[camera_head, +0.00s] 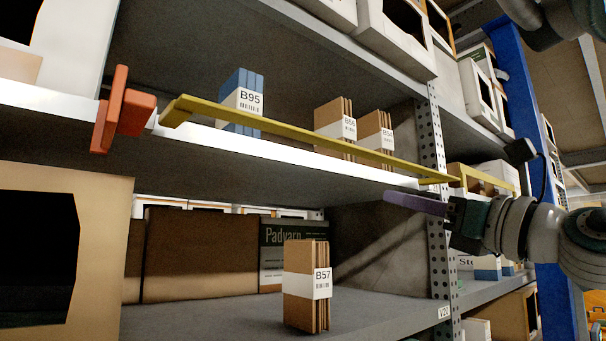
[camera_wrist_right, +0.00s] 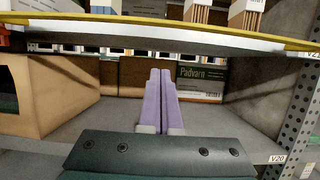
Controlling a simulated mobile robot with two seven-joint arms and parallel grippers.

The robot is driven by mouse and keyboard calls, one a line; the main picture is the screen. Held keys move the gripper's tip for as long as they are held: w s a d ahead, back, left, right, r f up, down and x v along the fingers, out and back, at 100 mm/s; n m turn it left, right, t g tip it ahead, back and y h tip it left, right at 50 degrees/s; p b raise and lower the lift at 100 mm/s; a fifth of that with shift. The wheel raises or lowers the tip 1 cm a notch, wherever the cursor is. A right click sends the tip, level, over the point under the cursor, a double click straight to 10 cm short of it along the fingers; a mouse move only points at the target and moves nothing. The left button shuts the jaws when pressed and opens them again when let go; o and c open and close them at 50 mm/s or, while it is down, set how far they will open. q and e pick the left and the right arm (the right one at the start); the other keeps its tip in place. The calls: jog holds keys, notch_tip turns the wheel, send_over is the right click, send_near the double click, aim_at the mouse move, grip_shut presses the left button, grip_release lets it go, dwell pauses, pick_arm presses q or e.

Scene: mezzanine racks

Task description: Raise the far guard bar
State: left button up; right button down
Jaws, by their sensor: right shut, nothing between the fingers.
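A long yellow guard bar (camera_head: 290,138) runs across the front of the upper shelf, from beside an orange bracket (camera_head: 124,110) at the left to the perforated post at the right. Another yellow bar (camera_head: 482,178) shows beyond that post; I cannot tell for sure which one is the far bar. My right gripper (camera_head: 390,197), with purple fingers, is shut and empty, just below the right end of the long bar and apart from it. In the right wrist view the shut fingers (camera_wrist_right: 160,72) point into the lower bay, and the yellow bar (camera_wrist_right: 160,20) crosses above them. My left gripper is out of view.
A blue pack labelled B95 (camera_head: 241,100) and brown packs (camera_head: 335,122) stand behind the bar. A brown pack labelled B57 (camera_head: 306,285) stands on the lower shelf (camera_head: 220,315). The perforated post (camera_head: 440,265) and blue upright (camera_head: 522,85) are close to my right arm.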

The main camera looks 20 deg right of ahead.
jog(key=w+a+r+p, duration=0.1)
jog(key=w+r+p, duration=0.2)
jog(key=r+p, duration=0.2)
jog(key=shift+r, duration=0.15)
dwell(0.3)
